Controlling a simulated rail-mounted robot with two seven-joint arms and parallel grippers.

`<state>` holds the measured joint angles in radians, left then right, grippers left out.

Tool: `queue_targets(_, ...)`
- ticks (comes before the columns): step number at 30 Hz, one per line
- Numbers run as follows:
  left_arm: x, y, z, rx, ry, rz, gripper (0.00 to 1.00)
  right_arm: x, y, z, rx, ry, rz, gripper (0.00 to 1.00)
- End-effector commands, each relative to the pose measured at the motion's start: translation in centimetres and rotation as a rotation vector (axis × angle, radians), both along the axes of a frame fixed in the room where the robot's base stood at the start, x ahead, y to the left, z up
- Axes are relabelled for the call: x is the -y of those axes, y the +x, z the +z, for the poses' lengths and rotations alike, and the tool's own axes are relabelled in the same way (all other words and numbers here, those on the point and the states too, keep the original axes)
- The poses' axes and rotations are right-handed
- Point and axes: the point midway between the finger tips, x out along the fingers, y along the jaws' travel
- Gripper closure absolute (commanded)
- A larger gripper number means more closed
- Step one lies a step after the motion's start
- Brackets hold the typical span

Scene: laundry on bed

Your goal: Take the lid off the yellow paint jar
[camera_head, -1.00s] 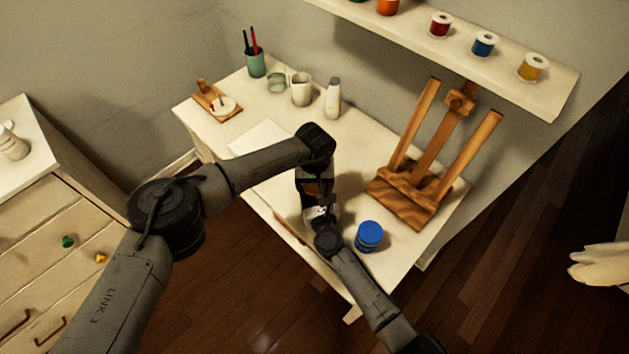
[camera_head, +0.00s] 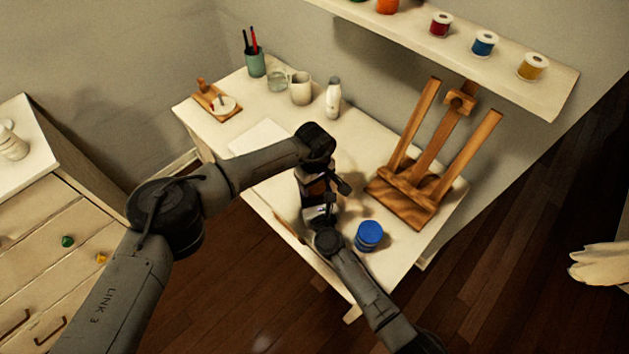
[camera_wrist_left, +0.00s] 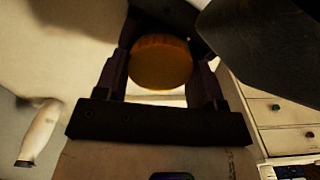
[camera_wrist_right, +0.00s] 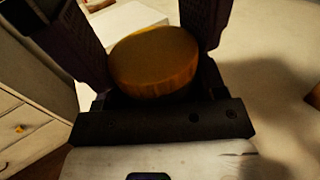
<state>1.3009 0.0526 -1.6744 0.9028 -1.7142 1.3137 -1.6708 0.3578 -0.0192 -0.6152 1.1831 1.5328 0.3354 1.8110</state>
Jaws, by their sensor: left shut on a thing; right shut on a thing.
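The yellow paint jar shows only in part, as an orange-yellow patch (camera_head: 317,187) between my two arms in the head view, above the table's front part. My left gripper (camera_head: 318,182) comes down from the far side. It is shut on a round yellow piece (camera_wrist_left: 160,62) in the left wrist view. My right gripper (camera_head: 322,205) reaches up from the near side. It is shut on a round yellow piece with a ridged side (camera_wrist_right: 154,62) in the right wrist view. The fingers hide the seam. I cannot tell which gripper holds the lid.
A blue jar (camera_head: 369,236) stands close to the right of my right gripper on the white table (camera_head: 285,95). A wooden easel (camera_head: 420,165) stands behind it. Cups, a white bottle (camera_head: 333,98) and a palette are at the back. A shelf (camera_head: 555,95) hangs above.

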Motion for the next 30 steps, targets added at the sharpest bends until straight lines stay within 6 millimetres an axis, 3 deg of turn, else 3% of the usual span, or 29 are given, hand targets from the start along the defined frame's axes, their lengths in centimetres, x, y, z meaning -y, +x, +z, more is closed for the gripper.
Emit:
queue_targets(9, 0.0, 0.0, 0.0, 0.0, 0.0, 0.016, 0.65, 0.0, 0.0, 0.0, 0.0, 0.0, -0.001, 1.0)
queue_targets(10, 0.0, 0.0, 0.0, 0.0, 0.0, 0.015, 0.34, 0.0, 0.0, 0.0, 0.0, 0.0, -0.001, 1.0)
queue_targets(17, 0.0, 0.0, 0.0, 0.0, 0.0, 0.014, 0.12, 0.0, 0.0, 0.0, 0.0, 0.0, 0.0, 1.0)
queue_targets(30, -0.1, 0.1, 1.0, 0.0, 0.0, 0.013, 0.11, 0.0, 0.0, 0.0, 0.0, 0.0, 0.0, 1.0)
